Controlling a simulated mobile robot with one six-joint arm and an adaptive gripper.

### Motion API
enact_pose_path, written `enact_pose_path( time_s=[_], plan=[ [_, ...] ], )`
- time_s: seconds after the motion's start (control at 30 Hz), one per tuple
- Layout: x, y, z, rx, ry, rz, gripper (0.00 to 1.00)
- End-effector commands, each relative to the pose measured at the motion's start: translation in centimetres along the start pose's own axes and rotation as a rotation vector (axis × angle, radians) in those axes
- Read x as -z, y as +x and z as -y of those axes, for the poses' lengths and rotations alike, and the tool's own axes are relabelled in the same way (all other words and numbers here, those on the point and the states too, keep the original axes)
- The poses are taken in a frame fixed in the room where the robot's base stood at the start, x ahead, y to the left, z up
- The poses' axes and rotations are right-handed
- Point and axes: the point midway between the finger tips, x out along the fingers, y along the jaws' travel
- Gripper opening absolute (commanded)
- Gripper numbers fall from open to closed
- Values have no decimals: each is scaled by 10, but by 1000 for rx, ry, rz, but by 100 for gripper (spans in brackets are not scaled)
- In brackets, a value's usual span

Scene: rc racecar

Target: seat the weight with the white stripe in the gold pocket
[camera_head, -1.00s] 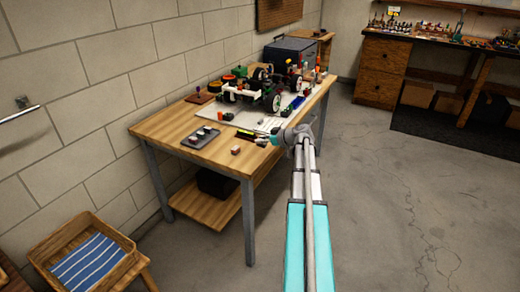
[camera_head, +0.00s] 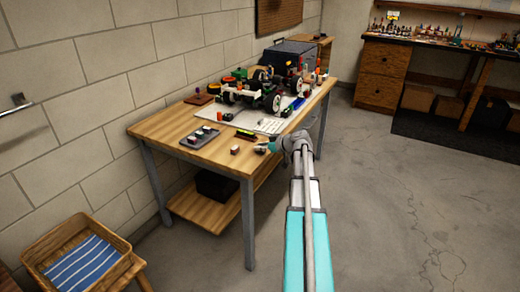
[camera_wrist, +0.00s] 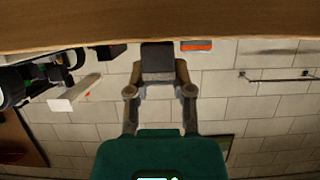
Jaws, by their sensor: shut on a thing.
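My gripper (camera_head: 266,148) is low over the front right part of the wooden table (camera_head: 180,124), at the end of my outstretched arm. In the wrist view my gripper (camera_wrist: 159,84) is shut on a dark, square-faced block (camera_wrist: 158,58), close to the tabletop. No white stripe shows on its visible face, so I cannot tell which weight it is. A small block (camera_head: 235,150), dark with a pale part, stands on the table left of my gripper. A grey tray (camera_head: 186,141) with several small pieces lies farther left. I cannot make out the gold pocket.
A partly built car (camera_head: 252,97) stands on a pale mat (camera_head: 264,124) behind my gripper. A dark blue case (camera_head: 288,54) is at the back. A wooden bin (camera_head: 112,276) with a striped cloth is at lower left. The table's front edge is near my arm.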

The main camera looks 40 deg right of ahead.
Motion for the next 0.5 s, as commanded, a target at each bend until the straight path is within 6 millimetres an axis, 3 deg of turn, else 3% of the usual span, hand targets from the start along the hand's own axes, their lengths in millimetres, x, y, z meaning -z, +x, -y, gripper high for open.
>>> enact_pose_path(
  time_s=[0.3, 0.33, 0.5],
  plan=[
    [-4, 2, 0, 0, 0, 0, 0],
    [-3, 1, 0, 0, 0, 0, 36],
    [-2, 1, 0, 0, 0, 0, 64]
  ],
)
